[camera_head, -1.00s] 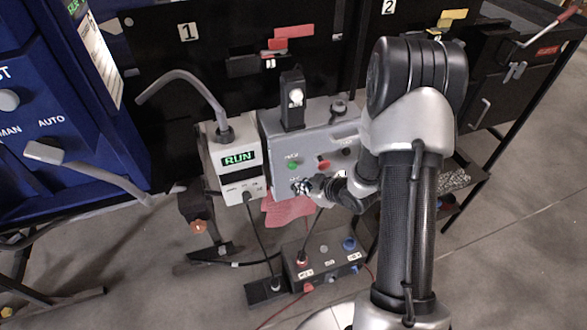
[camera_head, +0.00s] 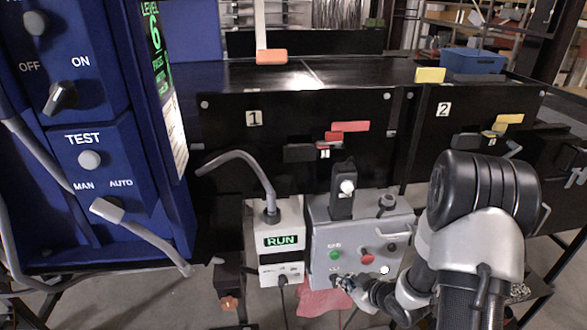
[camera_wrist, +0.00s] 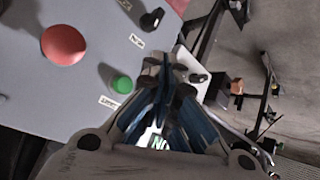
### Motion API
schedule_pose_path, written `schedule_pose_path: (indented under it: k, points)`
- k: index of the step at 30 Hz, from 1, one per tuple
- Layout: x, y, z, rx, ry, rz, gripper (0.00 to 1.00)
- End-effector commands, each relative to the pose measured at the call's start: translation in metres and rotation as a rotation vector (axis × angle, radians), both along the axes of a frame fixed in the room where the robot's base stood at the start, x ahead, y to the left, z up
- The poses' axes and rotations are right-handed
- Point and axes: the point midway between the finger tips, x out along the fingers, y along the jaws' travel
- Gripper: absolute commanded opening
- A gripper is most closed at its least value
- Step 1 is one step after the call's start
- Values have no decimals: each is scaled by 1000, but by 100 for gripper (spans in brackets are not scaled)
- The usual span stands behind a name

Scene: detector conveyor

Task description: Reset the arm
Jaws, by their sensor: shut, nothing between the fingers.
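My arm reaches in from the lower right in the head view. My gripper (camera_head: 345,284) is in front of the lower part of a grey control box (camera_head: 320,215). In the wrist view my gripper (camera_wrist: 165,75) shows its blue-sided fingers together and empty. The box face there carries a red button (camera_wrist: 64,45), a green button (camera_wrist: 122,84) and a black knob (camera_wrist: 152,19). I cannot tell whether the fingertips touch the box.
A white unit with a lit RUN display (camera_head: 282,240) stands just left of the box. A blue cabinet (camera_head: 110,60) with switches fills the left. A black conveyor (camera_head: 330,78) runs behind. A red cloth (camera_head: 322,303) hangs below the box.

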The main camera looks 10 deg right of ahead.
Motion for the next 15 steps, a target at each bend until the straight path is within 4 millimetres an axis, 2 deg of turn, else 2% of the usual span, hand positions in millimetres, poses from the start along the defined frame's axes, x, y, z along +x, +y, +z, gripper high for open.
schedule_pose_path:
  k: [2,5,10,15]
  points:
    - [2,-2,8,-16,3,-9,0]
    - [6,-9,31,-61,17,-43,0]
    - [0,-21,97,-152,70,-168,0]
    - [-30,-21,163,-181,127,-318,0]
